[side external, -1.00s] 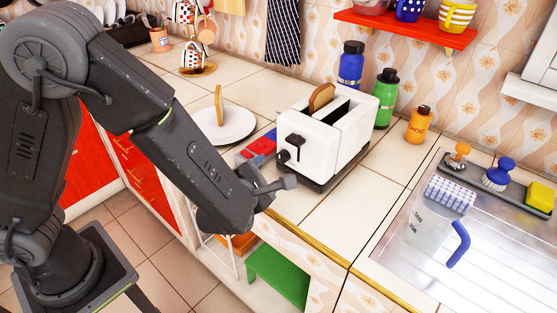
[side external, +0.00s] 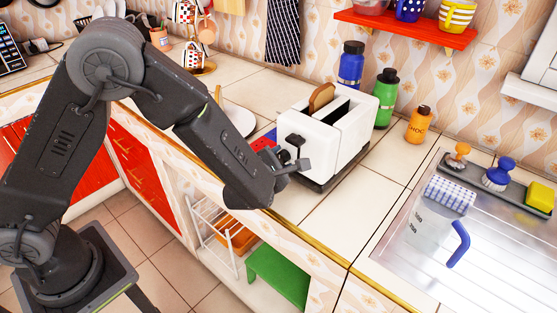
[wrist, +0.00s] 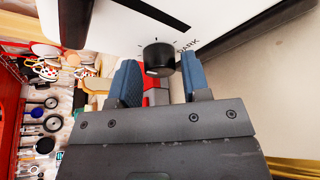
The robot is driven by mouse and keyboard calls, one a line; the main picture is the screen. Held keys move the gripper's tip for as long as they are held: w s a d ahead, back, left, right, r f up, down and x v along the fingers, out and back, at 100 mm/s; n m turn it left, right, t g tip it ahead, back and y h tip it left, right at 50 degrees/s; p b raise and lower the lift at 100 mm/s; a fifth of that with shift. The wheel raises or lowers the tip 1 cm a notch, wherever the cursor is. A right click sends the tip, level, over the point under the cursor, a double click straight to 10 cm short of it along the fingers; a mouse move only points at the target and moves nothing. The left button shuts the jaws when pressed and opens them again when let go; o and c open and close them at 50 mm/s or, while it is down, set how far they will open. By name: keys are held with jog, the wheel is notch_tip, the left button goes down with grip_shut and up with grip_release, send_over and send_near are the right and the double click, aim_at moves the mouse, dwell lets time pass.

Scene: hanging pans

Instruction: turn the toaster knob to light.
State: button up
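The white toaster (side external: 318,140) stands on the tiled counter with a slice of bread (side external: 321,97) in one slot. Its round black knob (wrist: 159,59) shows in the wrist view, with the word DARK printed to its right. A white mark line on the knob cannot be made out. My gripper (wrist: 158,80) is open, with its two blue-padded fingers on either side of and just below the knob in the wrist view. I cannot tell whether either finger touches it. In the side view my gripper (side external: 291,160) is at the toaster's front face and hides the knob.
A blue bottle (side external: 351,65) and a green bottle (side external: 385,98) stand behind the toaster. An orange bottle (side external: 420,124) is to its right. A white plate (side external: 240,121) lies to the left. Counter right of the toaster is clear up to the sink (side external: 405,255).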

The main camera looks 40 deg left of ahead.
jog(key=c, duration=0.6)
jog(key=n+h, duration=0.1)
jog(key=n, duration=0.1)
jog(key=n+h, duration=0.1)
jog(key=n, duration=0.1)
jog(key=shift+a+r+g+h, duration=0.15)
jog(key=shift+g+h, duration=0.15)
jog(key=n+h, duration=0.3)
jog(key=n, duration=0.1)
jog(key=shift+a, duration=0.15)
dwell(0.6)
jog(key=o, duration=0.9)
